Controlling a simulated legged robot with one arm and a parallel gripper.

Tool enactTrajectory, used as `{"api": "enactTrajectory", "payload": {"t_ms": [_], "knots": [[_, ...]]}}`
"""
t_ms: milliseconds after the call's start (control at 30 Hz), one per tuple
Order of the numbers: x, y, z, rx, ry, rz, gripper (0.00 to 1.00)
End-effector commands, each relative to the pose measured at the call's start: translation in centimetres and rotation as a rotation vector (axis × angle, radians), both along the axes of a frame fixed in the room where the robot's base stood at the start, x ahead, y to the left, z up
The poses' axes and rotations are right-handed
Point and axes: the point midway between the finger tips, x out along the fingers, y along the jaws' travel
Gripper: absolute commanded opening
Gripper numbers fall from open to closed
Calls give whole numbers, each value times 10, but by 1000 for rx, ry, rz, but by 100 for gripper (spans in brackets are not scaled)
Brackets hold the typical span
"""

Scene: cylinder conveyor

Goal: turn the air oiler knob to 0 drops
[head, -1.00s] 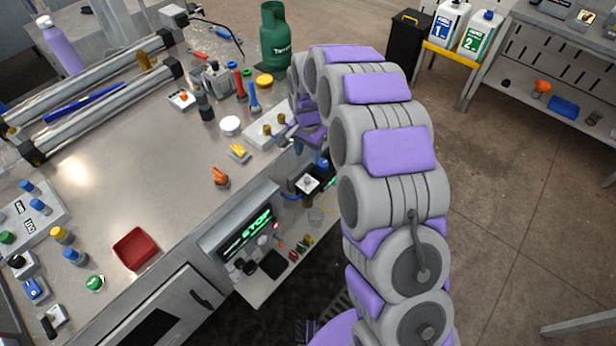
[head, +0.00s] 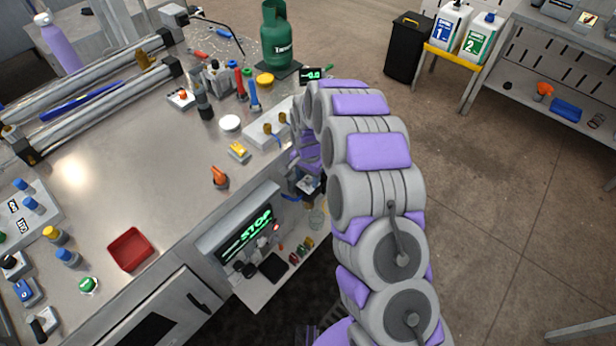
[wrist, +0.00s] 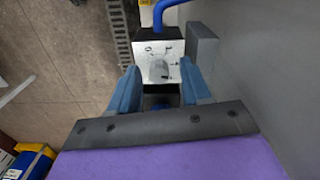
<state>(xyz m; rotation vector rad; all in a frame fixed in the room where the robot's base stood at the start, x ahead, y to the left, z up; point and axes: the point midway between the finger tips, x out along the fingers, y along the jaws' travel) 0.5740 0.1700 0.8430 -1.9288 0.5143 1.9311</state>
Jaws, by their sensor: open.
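The air oiler (wrist: 145,48) is a small dark unit with a pale dial face in the upper middle of the wrist view. Its grey knob (wrist: 159,70) sits on that face, with small markings around it. A blue hose joins its top. I cannot tell if a finger touches the unit. In the head view the oiler (head: 308,184) is small, below the bench edge, partly hidden by my arm.
A grey wall (wrist: 260,60) lies close on the right in the wrist view. The bench (head: 150,190) holds a red tray (head: 131,249) and several tools.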

Motion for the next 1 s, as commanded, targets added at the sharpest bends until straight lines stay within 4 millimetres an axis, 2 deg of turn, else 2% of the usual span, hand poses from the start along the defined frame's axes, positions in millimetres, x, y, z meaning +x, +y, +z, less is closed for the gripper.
{"api": "enactTrajectory", "payload": {"t_ms": [100, 600, 1000], "knots": [[0, 0, 0, 0, 0, 0, 46], [0, 1, 0, 0, -1, 0, 0], [1, 1, 2, 0, -1, 51, 0]]}}
